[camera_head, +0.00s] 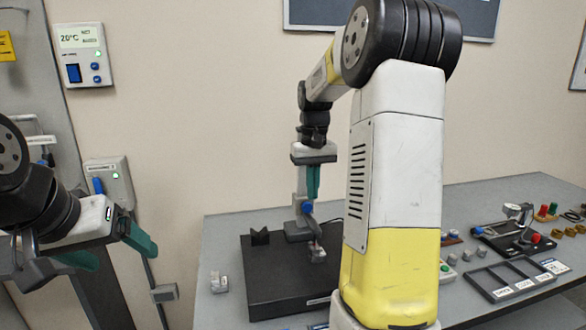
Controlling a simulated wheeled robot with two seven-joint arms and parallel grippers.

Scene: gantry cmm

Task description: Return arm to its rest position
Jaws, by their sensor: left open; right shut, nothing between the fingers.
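My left gripper (108,250) is at the left edge of the view. Its two green fingers are spread apart with nothing between them, and it is well clear of the table. My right arm rises large through the middle of the view, bends at the top and reaches down behind itself. My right gripper (313,182) points down with its green fingers together and empty. It hangs over a black plate (268,278), just above or in front of a grey stand (299,228) with a blue knob. I cannot tell whether they touch.
The grey table (228,226) carries a small metal block (218,282) left of the plate. At right are a compartment tray (510,278), a black fixture (512,240) and several small coloured parts. A wall thermostat (84,52) and switch box (108,180) are at left.

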